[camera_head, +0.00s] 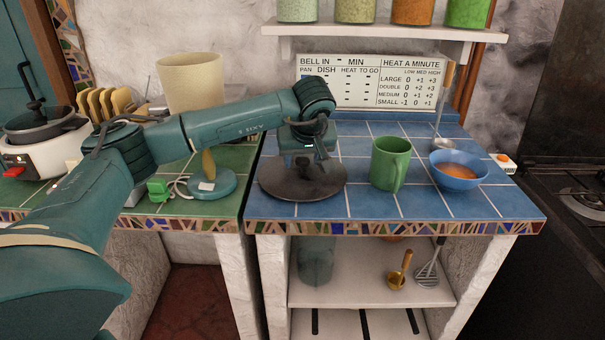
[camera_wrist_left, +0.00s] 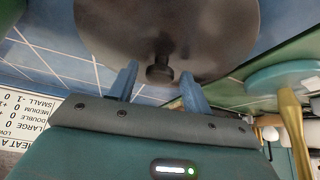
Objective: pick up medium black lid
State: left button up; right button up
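The black lid (camera_head: 300,187) is a dark round disc lying on the blue tiled counter, near its left front corner. In the left wrist view the lid (camera_wrist_left: 215,35) fills the top, with a small dark knob (camera_wrist_left: 160,74) at its middle. My left gripper (camera_head: 303,160) reaches down over the middle of the lid. In the wrist view the left gripper (camera_wrist_left: 158,72) is open, its two blue fingers apart on either side of the knob. I see a gap on each side of the knob. My right gripper is not in view.
A green mug (camera_head: 389,163) and a blue bowl of orange soup (camera_head: 458,172) stand right of the lid. A teal round base (camera_head: 211,184) is on the green counter at left. A ladle (camera_head: 438,143) is behind. The blue counter's front edge (camera_head: 400,227) is close.

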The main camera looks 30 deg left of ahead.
pick_arm(q)
jog(key=c, duration=1)
